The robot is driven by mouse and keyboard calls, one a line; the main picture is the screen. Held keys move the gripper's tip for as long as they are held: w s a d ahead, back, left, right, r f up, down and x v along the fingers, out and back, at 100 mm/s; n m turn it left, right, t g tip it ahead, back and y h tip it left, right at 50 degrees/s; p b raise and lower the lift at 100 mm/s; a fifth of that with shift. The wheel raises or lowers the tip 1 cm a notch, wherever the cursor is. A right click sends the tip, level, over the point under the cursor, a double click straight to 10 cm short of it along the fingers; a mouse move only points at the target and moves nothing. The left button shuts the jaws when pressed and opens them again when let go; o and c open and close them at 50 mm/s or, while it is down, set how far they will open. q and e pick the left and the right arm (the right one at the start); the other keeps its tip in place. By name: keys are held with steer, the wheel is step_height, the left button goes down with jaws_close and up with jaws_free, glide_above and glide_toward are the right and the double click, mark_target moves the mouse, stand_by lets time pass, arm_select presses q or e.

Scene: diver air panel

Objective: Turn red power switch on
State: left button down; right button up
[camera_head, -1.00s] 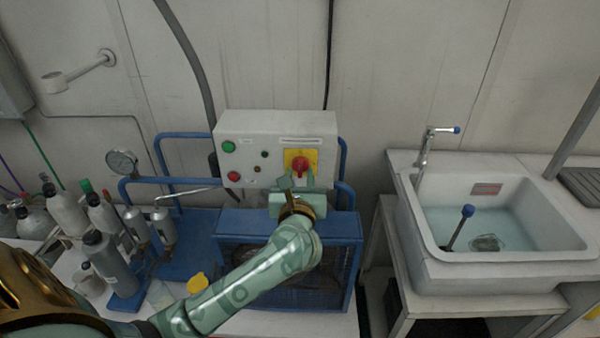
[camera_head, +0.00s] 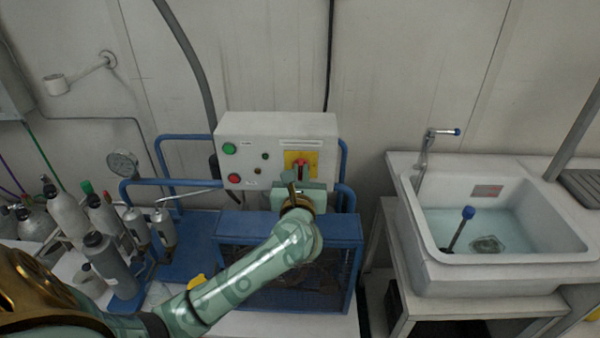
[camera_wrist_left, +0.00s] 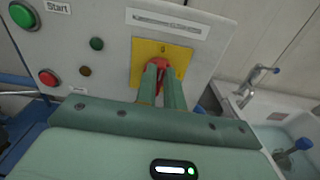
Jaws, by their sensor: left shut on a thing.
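The red power switch (camera_head: 300,165) is a red knob on a yellow plate (camera_head: 311,158), at the right of the white control box front (camera_head: 260,125). In the left wrist view the knob (camera_wrist_left: 158,65) sits on the yellow plate (camera_wrist_left: 178,52) below a "0" mark. My left gripper (camera_head: 297,172) reaches the box from below and in front. In the wrist view its two green fingers (camera_wrist_left: 162,78) are shut on the red knob from either side and hide part of it. The lower plate is hidden by the gripper. My right gripper is not in view.
Green (camera_head: 229,148) and red (camera_head: 234,178) buttons are left of the switch. The box stands behind a blue mesh-sided frame (camera_head: 235,225). Bottles (camera_head: 110,260) and a gauge (camera_head: 123,164) are at left. A sink (camera_head: 440,255) is at right.

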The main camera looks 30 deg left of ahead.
arm_select(q)
steer(key=shift+r+m+p, duration=0.2)
steer(key=shift+m+p, duration=0.3)
steer(key=shift+p, duration=0.1)
steer(key=shift+w+d+f+m+p, duration=0.15)
steer(key=shift+f+m+p, duration=0.1)
steer(key=shift+m+p, duration=2.3)
steer(key=shift+d+f+m+p, duration=0.2)
steer(key=shift+f+m+p, duration=0.1)
steer(key=shift+m+p, duration=2.25)
steer(key=shift+w+d+f+m+p, duration=0.15)
steer(key=shift+f+m+p, duration=0.1)
steer(key=shift+m+p, duration=2.3)
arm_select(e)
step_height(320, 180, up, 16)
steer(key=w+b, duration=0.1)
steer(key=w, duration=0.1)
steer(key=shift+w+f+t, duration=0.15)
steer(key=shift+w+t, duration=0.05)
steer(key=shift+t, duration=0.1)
arm_select(q)
steer(key=shift+m, duration=0.85)
steer(key=c, duration=1.5)
jaws_free()
steer(key=v, duration=1.6)
steer(key=shift+d, duration=0.2)
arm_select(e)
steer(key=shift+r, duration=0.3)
